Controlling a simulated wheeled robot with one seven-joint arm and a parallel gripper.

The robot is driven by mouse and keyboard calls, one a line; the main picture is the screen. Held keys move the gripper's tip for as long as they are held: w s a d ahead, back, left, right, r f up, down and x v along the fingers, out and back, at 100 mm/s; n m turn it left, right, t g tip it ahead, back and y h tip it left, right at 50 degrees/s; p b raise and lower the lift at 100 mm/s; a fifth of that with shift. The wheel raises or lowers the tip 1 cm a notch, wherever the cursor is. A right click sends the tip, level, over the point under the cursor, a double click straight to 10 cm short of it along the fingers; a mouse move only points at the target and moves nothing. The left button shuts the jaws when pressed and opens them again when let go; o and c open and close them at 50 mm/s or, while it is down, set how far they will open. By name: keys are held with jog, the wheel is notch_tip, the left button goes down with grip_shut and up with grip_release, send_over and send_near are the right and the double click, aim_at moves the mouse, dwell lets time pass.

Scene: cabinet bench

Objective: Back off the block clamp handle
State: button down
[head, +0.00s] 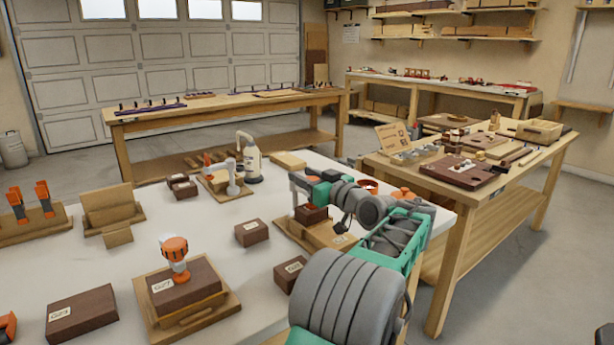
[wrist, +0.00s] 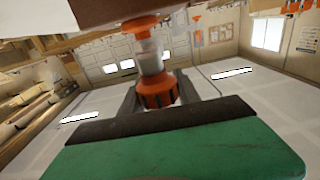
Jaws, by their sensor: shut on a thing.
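My gripper (head: 308,187) is at the block fixture on the right part of the white bench, above a small dark brown block (head: 312,214). In the wrist view, my gripper (wrist: 160,93) has its grey fingers on either side of the ribbed orange clamp handle (wrist: 157,92) and is shut on it. A grey shaft (wrist: 150,60) and an orange collar link the handle to the brown block, which fills the top of that tilted view. In the head view the handle is mostly hidden by my gripper. The wooden base (head: 330,236) is partly hidden by my arm.
A similar orange-and-grey clamp (head: 175,252) stands on a labelled brown block at the front. Loose brown blocks (head: 252,232) lie nearby. A grey-white bottle (head: 248,158) and a small fixture (head: 230,178) stand behind. A wooden bench (head: 470,172) stands to the right.

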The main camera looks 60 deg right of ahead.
jog(key=shift+w+a+n+t+y+p, duration=0.15)
jog(key=shift+n+t+y+p, duration=0.35)
jog(key=shift+n+y+p, duration=0.7)
jog(key=shift+a+y+b, duration=0.1)
jog(key=shift+y+b, duration=0.25)
jog(key=shift+y, duration=0.05)
jog(key=c, duration=0.9)
grip_release()
